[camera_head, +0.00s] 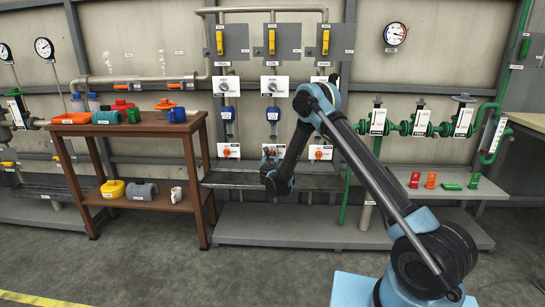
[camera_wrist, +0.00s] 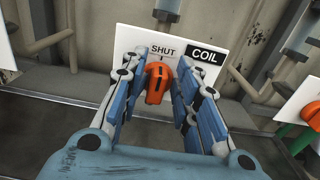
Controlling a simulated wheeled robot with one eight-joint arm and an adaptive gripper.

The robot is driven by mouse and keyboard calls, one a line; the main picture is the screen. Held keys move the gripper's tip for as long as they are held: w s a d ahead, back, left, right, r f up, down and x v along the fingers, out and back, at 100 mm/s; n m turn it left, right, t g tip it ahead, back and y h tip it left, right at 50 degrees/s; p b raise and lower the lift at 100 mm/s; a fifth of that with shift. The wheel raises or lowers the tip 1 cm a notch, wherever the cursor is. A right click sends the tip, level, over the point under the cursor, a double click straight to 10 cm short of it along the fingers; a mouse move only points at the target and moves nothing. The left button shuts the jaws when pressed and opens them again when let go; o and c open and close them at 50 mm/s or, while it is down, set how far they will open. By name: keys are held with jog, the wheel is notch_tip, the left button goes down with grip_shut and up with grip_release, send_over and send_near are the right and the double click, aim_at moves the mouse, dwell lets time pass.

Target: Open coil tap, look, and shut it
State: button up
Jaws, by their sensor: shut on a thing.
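The coil tap is an orange knob (camera_wrist: 158,82) in front of a white plate (camera_wrist: 133,41) marked SHUT and COIL in the wrist view. The black line on the knob points up, toward the word SHUT. My gripper (camera_wrist: 159,87) has its blue-and-white fingers on both sides of the knob and is shut on it. In the head view my gripper (camera_head: 270,160) reaches the middle of three low wall taps, and the arm and gripper hide most of that tap.
Another orange tap (camera_head: 229,152) is on the left and one (camera_head: 320,153) on the right. A grey bench (camera_head: 250,180) runs below. A wooden table (camera_head: 95,127) with valve parts stands left. Green pipework (camera_head: 400,127) is on the right.

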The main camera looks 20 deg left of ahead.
jog(key=shift+w+m, duration=0.1)
jog(key=shift+m, duration=0.2)
jog(key=m, duration=0.4)
jog(key=shift+w+d+m, duration=0.1)
jog(key=shift+d+m, duration=0.1)
jog(key=shift+m, duration=0.1)
jog(key=m, duration=0.5)
jog(key=shift+w+d+f, duration=0.1)
jog(key=shift+d+f, duration=0.15)
jog(key=m, duration=0.4)
jog(key=shift+d+f, duration=0.15)
jog(key=shift+f, duration=0.05)
jog(key=shift+f+m, duration=0.15)
jog(key=shift+m, duration=0.8)
jog(key=shift+f+m, duration=0.1)
jog(key=shift+m, duration=0.85)
jog(key=o, duration=0.7)
